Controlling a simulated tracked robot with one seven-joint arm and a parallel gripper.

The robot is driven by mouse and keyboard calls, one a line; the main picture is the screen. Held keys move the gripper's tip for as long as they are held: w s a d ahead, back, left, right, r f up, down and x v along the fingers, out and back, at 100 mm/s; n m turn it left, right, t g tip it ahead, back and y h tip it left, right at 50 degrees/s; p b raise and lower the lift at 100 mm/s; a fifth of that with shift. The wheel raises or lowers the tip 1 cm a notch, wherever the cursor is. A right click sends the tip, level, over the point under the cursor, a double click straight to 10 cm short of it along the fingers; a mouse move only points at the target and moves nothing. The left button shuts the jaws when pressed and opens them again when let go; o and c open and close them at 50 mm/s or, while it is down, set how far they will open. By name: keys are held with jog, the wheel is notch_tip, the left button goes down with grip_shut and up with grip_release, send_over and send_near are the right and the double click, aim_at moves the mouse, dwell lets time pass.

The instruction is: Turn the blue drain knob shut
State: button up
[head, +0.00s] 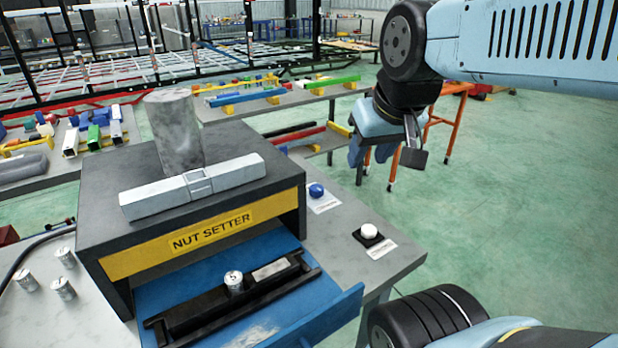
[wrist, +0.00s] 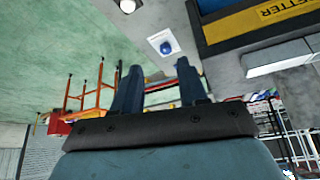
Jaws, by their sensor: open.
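The blue drain knob (head: 316,190) is a small round knob on a white plate, on the grey bench top just right of the nut setter housing. It also shows in the wrist view (wrist: 166,48), beyond my fingertips and roughly between them in the picture. My gripper (head: 368,155) is up to the right of the knob and beyond it in the head view, apart from it. In the wrist view the two dark fingers (wrist: 159,75) stand apart with nothing between them. Which way the knob is turned is too small to tell.
A white button (head: 369,231) on a black base sits nearer on the bench, right of the knob. The nut setter (head: 212,229) bounds the knob's left side, with a blue drawer (head: 335,318) pulled out. Open green floor (head: 510,200) lies to the right. An orange stand (head: 453,125) is behind.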

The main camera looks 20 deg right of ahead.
jog(key=shift+o, duration=1.3)
jog(key=shift+w+d, duration=0.1)
jog(key=shift+o, duration=0.7)
jog(key=shift+w+m, duration=0.35)
jog(key=shift+m, duration=0.15)
jog(key=shift+o, duration=0.6)
jog(key=w+f+m+g+y, duration=0.1)
jog(key=w+m, duration=0.5)
jog(key=w, duration=0.1)
jog(key=shift+g, duration=0.3)
jog(key=m+g+y, duration=0.2)
jog(key=m+y, duration=0.1)
jog(key=m, duration=1.3)
send_near(317, 187)
jog(key=x, duration=0.8)
jog(key=shift+w+f, duration=0.1)
jog(key=shift+f, duration=0.2)
jog(key=shift+c, duration=0.2)
